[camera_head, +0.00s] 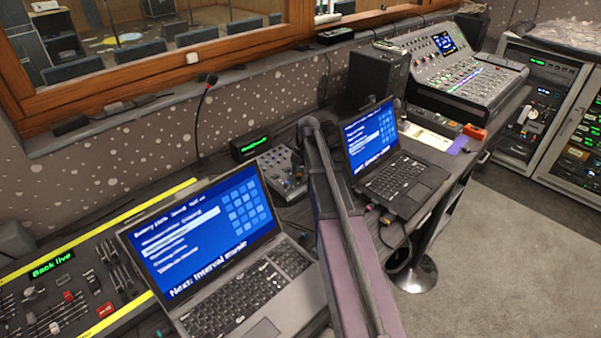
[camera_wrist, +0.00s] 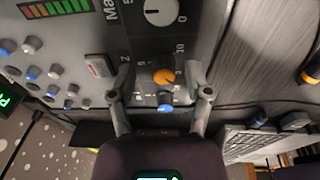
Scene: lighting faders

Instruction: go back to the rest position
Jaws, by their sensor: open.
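In the wrist view my gripper (camera_wrist: 159,80) is open, with one finger on each side of an orange knob (camera_wrist: 164,76) and a blue-capped knob (camera_wrist: 166,104). I see nothing held between the fingers; whether they touch the panel I cannot tell. In the head view my arm stretches up through the middle, and the gripper cannot be made out there. A fader desk (camera_head: 75,285) with a green "Back live" display stands at the lower left.
A laptop (camera_head: 225,245) and a second laptop (camera_head: 385,160) stand on the desk on either side of my arm. A small mixer (camera_head: 283,172) and a thin microphone (camera_head: 205,105) are behind. A large console (camera_head: 458,78) stands at the back right. The carpet (camera_head: 510,255) at right is clear.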

